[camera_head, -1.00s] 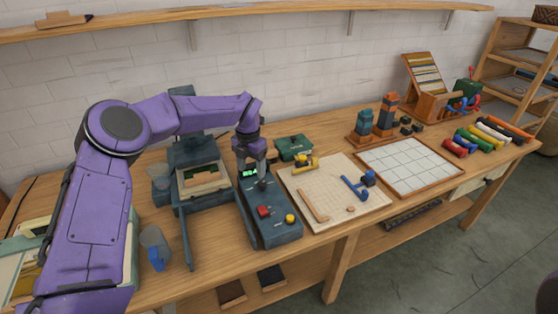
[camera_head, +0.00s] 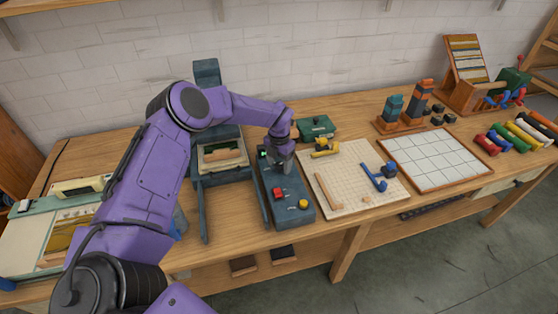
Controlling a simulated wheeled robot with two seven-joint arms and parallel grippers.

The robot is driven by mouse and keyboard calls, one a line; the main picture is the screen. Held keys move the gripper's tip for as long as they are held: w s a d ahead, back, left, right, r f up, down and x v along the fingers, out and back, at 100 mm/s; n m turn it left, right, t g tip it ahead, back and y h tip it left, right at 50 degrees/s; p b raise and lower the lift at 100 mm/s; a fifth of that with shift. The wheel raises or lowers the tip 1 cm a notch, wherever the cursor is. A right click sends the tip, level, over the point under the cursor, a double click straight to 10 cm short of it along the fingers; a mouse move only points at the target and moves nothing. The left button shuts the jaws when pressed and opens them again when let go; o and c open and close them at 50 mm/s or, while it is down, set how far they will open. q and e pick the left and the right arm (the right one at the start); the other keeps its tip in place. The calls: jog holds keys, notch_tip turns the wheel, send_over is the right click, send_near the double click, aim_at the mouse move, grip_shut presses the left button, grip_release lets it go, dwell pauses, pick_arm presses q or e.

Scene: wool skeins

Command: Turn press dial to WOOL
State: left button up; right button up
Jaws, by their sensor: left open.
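The dark blue-grey control box (camera_head: 288,213) of the press stands in the middle of the bench, with a red button (camera_head: 279,192), a yellow button (camera_head: 303,204) and a small green-lit display (camera_head: 263,154). The press (camera_head: 222,143) stands just left of it. My left gripper (camera_head: 285,165) is open and points down over the far end of the box, beside the display. The dial is not clearly seen; the gripper covers that part of the box. I cannot tell whether the fingers touch anything. My right gripper is not in view.
A gridded board (camera_head: 345,180) with tools lies right of the box. A green box (camera_head: 317,128) stands behind it. A white tiled tray (camera_head: 435,158) and several colored skeins (camera_head: 520,135) are farther right. A cream-colored device (camera_head: 55,230) is at the left.

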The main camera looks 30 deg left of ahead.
pick_arm(q)
jog(key=shift+w+f, duration=0.45)
jog(key=shift+w, duration=0.2)
jog(key=shift+w+a+f, duration=0.1)
jog(key=shift+w, duration=0.1)
jog(key=shift+c, duration=0.6)
jog(key=shift+s, duration=0.1)
jog(key=c, duration=0.6)
jog(key=shift+s+r, duration=0.25)
jog(key=c, duration=0.3)
jog(key=shift+s, duration=0.1)
jog(key=shift+c, duration=0.2)
jog(key=shift+a, duration=0.1)
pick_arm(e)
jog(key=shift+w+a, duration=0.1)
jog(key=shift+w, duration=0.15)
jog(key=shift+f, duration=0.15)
